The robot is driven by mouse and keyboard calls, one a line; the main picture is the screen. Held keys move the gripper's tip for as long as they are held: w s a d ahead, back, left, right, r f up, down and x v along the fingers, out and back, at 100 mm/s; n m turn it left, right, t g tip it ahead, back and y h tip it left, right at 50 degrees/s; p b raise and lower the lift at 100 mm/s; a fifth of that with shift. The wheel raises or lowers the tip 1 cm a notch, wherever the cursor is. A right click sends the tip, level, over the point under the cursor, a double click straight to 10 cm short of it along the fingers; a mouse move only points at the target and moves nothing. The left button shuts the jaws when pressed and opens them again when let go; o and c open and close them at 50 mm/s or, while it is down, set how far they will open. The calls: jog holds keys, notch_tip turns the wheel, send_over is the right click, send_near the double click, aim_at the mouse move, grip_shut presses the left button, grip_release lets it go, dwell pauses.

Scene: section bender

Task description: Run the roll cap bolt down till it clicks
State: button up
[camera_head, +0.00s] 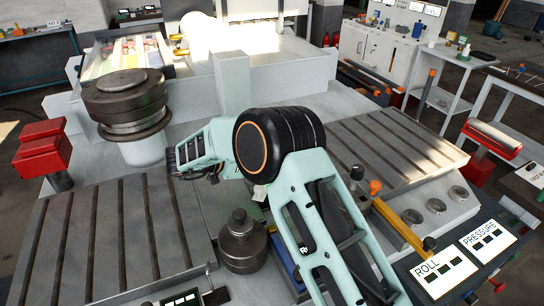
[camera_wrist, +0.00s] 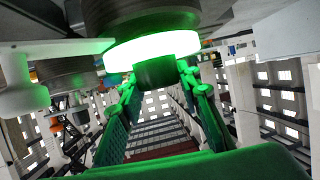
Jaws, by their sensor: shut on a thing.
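In the wrist view, the fingers of my gripper (camera_wrist: 160,80) are on either side of a dark round tool (camera_wrist: 165,70) with a brightly glowing green-white ring, shut on its lower dark part. Green light covers the fingers. In the head view, my arm reaches over the middle of the bender, and its black joint hides much of the work area. A dark stacked roll (camera_head: 125,100) stands on a pale post at left. A second dark roll (camera_head: 242,240) with a stepped cap on top stands at front centre. I cannot make out the cap bolt or whether the tool touches it.
Slotted plates lie at left (camera_head: 110,235) and right (camera_head: 385,140). A red block (camera_head: 42,148) stands at left. ROLL (camera_head: 443,272) and PRESSURE (camera_head: 487,242) panels sit at front right. A yellow bar (camera_head: 400,222) lies close to my arm. A white cabinet and tables stand behind.

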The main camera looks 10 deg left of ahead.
dwell(0.3)
jog(key=o, duration=1.2)
jog(key=shift+d, duration=0.1)
jog(key=v, duration=1.2)
